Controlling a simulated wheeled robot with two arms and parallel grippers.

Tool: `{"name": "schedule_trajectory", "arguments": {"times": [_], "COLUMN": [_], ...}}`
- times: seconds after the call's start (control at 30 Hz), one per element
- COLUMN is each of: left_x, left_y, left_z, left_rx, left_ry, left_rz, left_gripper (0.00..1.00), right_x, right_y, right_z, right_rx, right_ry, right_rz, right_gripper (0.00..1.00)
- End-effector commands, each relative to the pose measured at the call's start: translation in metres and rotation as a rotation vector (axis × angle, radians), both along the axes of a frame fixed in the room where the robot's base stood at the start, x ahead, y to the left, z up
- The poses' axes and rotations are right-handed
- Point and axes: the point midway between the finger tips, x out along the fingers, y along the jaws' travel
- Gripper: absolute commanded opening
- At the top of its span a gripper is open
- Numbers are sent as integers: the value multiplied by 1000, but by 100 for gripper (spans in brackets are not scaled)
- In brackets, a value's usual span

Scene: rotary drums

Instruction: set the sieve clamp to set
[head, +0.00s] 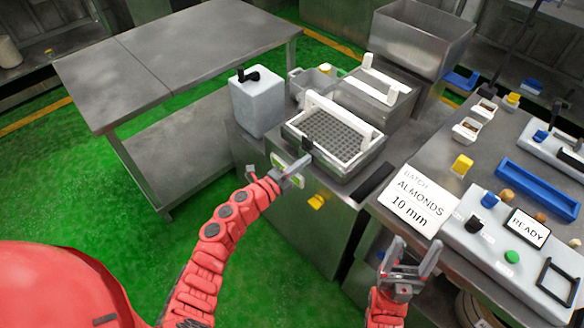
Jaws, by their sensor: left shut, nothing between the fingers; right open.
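The sieve (329,134), a dark mesh in a white frame with a raised white bar, sits in a metal box on the cabinet. A small black lever (307,145), which looks like the sieve clamp, stands at the box's front left corner. A pale plate with green marking (277,160) is beside it on the cabinet front. My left gripper (301,166) is shut and empty, just below the lever and close to the plate; I cannot tell whether it touches. The lever's setting is not readable. My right gripper (412,258) is open and empty, in front of the right bench.
A grey box with a black handle (257,100) stands left of the sieve. A yellow part (317,202) juts from the cabinet front. The right bench holds an almonds 10 mm card (418,200), a READY panel (527,228) and a blue tray (538,187). A metal hopper stands behind.

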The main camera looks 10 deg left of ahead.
Motion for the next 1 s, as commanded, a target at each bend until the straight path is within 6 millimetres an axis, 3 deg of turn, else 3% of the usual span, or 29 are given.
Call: {"name": "schedule_trajectory", "arguments": {"times": [1.0], "left_x": [6], "left_y": [-10], "left_z": [-1], "left_rx": [1], "left_ry": [-1], "left_rz": [79], "left_gripper": [0], "right_x": [0], "right_y": [0], "right_z": [-3], "right_rx": [0], "right_ry": [0], "right_rz": [0], "right_gripper": [67]}}
